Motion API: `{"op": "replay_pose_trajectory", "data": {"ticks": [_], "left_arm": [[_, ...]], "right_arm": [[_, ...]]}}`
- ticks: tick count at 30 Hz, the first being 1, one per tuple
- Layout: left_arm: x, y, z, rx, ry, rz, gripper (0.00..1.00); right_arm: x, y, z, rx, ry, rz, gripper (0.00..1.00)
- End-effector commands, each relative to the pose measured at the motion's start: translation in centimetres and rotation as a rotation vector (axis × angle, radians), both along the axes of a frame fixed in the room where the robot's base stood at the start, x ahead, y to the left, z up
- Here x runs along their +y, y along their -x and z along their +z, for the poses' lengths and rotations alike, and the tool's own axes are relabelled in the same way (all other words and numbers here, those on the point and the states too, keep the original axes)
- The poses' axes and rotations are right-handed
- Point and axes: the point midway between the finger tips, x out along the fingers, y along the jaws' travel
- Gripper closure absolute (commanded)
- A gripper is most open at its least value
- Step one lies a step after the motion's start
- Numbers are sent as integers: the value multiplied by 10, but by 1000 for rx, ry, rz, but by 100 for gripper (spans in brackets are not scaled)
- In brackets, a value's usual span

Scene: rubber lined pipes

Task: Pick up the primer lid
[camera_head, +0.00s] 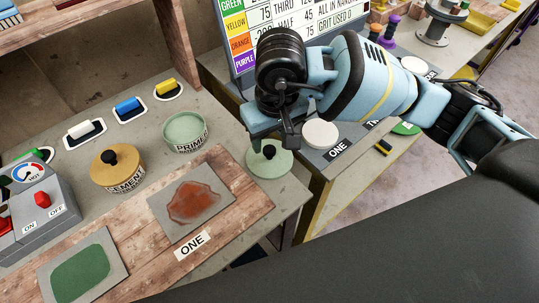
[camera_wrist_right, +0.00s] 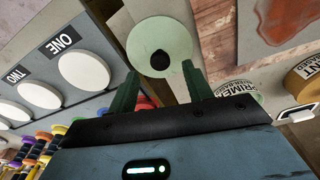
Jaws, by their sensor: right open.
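The primer lid (camera_head: 270,161) is a pale green disc with a black knob. It lies at the right corner of the near bench, apart from the open green primer pot (camera_head: 185,131). My right gripper (camera_head: 272,141) is just above the lid, at its far side, and hides part of it. In the right wrist view the lid (camera_wrist_right: 160,47) lies just past the tips of my right gripper (camera_wrist_right: 160,72), with the knob roughly centred between the two fingers. The fingers are apart and empty. My left gripper is not in view.
The yellow cement pot (camera_head: 118,172), with its lid on, stands left of the primer pot. A board (camera_head: 208,245) marked ONE holds a patch with a red-brown smear. White discs (camera_head: 320,134) sit on the other bench. A grey control box (camera_head: 40,205) stands at far left.

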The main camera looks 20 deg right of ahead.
Motion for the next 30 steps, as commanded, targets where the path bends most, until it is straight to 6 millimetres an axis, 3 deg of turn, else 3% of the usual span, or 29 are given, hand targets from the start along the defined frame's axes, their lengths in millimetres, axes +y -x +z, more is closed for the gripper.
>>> {"op": "replay_pose_trajectory", "data": {"ticks": [9,19,30], "left_arm": [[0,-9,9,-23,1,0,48],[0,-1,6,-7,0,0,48],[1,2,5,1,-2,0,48]], "right_arm": [[1,-6,-41,3,0,-1,50],[1,-7,-48,0,0,0,50],[1,-7,-48,0,0,0,96]]}}
